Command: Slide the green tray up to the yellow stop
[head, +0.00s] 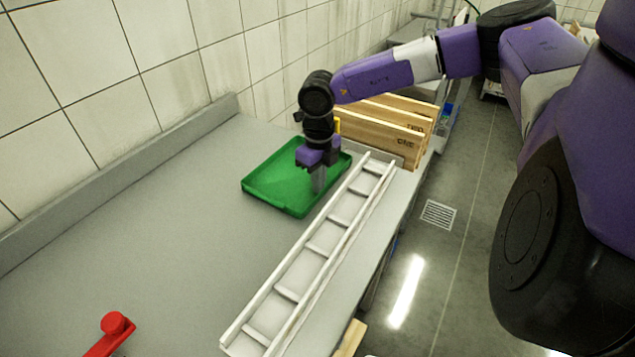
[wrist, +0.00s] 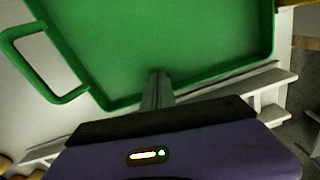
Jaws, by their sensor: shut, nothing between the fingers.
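The green tray (head: 270,180) lies flat on the grey counter, close to its far end. It fills the upper part of the wrist view (wrist: 190,45), with a loop handle at the left. My gripper (head: 319,188) points down over the tray's side nearest the white rack. Its fingers (wrist: 157,78) are together and empty, and their tips overlap the tray's near wall and floor in the wrist view. I cannot tell whether they touch it. A small yellow piece, perhaps the yellow stop (head: 337,126), shows behind my gripper, mostly hidden.
A white ladder-like rack (head: 313,246) runs along the counter's right edge, close beside the tray. Wooden crates (head: 385,135) stand beyond the tray. A red object (head: 113,325) lies at the lower left. The counter left of the tray is clear up to the tiled wall.

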